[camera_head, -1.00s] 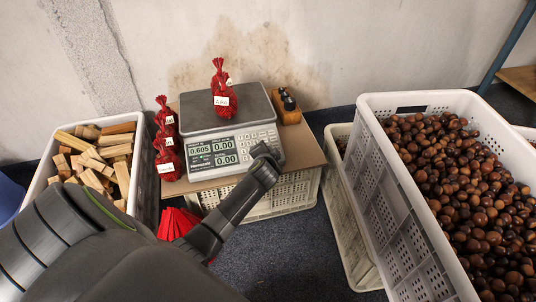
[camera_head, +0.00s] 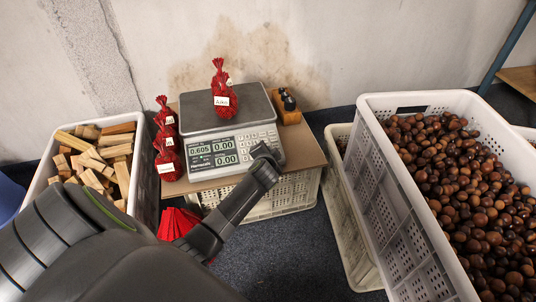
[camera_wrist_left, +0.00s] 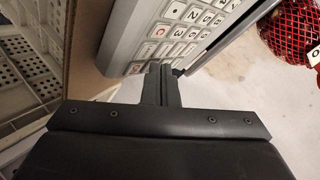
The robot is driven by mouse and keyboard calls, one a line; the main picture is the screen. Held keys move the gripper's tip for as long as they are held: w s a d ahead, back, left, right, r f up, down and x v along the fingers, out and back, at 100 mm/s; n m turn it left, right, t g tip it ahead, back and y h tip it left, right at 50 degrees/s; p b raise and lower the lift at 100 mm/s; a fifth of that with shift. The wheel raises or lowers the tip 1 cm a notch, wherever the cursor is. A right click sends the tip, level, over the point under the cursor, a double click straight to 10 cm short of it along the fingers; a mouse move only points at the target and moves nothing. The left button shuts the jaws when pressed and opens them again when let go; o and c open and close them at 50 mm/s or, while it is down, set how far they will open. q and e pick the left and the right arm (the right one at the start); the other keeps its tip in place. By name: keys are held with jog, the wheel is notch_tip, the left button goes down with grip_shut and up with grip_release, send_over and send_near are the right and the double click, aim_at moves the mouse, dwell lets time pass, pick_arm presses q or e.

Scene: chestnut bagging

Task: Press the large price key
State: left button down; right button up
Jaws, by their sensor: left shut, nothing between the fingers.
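The scale (camera_head: 228,130) stands on a cardboard-topped crate, its display showing 0.605, 0.00 and 0.00. A red net bag of chestnuts (camera_head: 223,88) with a white label stands on its metal plate. My left gripper (camera_head: 262,150) is shut and empty, its tips at the lower right of the scale's keypad (camera_head: 259,136). In the left wrist view the shut fingertips (camera_wrist_left: 160,68) are close to the keys (camera_wrist_left: 172,32), by the key row near the panel edge. I cannot tell whether they touch a key. The large price key is not clearly identifiable. My right gripper is out of view.
Several filled red bags (camera_head: 167,145) stand left of the scale. A wood-block crate (camera_head: 142,180) is at left, and a large chestnut crate (camera_head: 400,190) at right. A small wooden-based tool (camera_head: 289,108) sits right of the scale. Red netting (camera_head: 178,222) hangs below the board.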

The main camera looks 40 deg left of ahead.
pick_arm(q)
jog(key=shift+f, duration=0.15)
dwell(0.5)
jog(key=shift+w+a+f, duration=0.1)
jog(key=shift+f, duration=0.15)
jog(key=shift+w+a+f+b, duration=0.1)
jog(key=shift+f+b, duration=0.25)
jog(key=shift+b, duration=0.05)
dwell(0.5)
jog(key=shift+r, duration=0.1)
jog(key=shift+s+d+r+p, duration=0.2)
jog(key=shift+r+p, duration=0.45)
jog(key=shift+p, duration=0.25)
jog(key=r+p, duration=0.3)
jog(key=s+d+r+p, duration=0.1)
jog(key=p, duration=0.1)
jog(key=shift+d+r, duration=0.1)
jog(key=shift+r, duration=0.25)
